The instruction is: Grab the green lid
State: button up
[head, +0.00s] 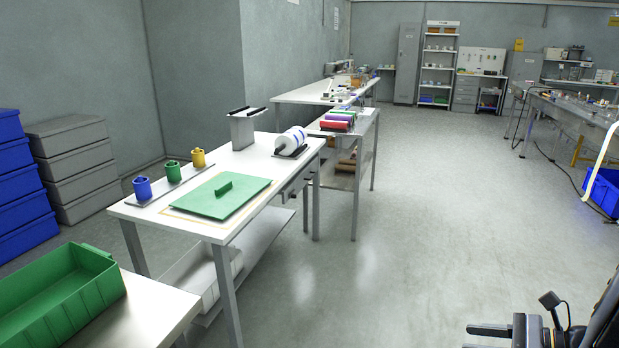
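The green lid (208,203) is a flat rectangular plate with a raised handle (224,188) on top. It lies flat on the white table (262,158) at the left, within a thin tan outline. My gripper (470,338) is at the bottom right edge of the head view, far from the lid, with open floor between. Its two dark fingers point left with a gap between them, and nothing shows in the gap. The lower finger is partly cut off by the frame edge.
A grey holder (242,129) and a white roll (291,140) are farther back. A green bin (62,302) sits front left. The middle floor is clear.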

aim_at(219, 197)
jog(key=i+l+z, duration=0.2)
jog(key=i, duration=0.5)
jog(key=i+l+z, duration=0.25)
jog(key=i, duration=0.5)
jog(key=i+u, duration=0.45)
jog(key=i+l+u, duration=0.1)
jog(key=i+u, duration=0.35)
jog(key=i+l+u, duration=0.3)
jog(key=i+u, duration=0.35)
jog(key=u, duration=0.3)
jog(key=i+l+u, duration=0.15)
jog(key=u, duration=0.3)
jog(key=i+l+u, duration=0.15)
jog(key=u, duration=0.35)
jog(key=i+l+u, duration=0.1)
jog(key=u, duration=0.35)
jog(key=i+l+u, duration=0.1)
jog(key=l+u, duration=0.15)
jog(key=i+l+u, duration=0.1)
jog(key=l+u, duration=0.2)
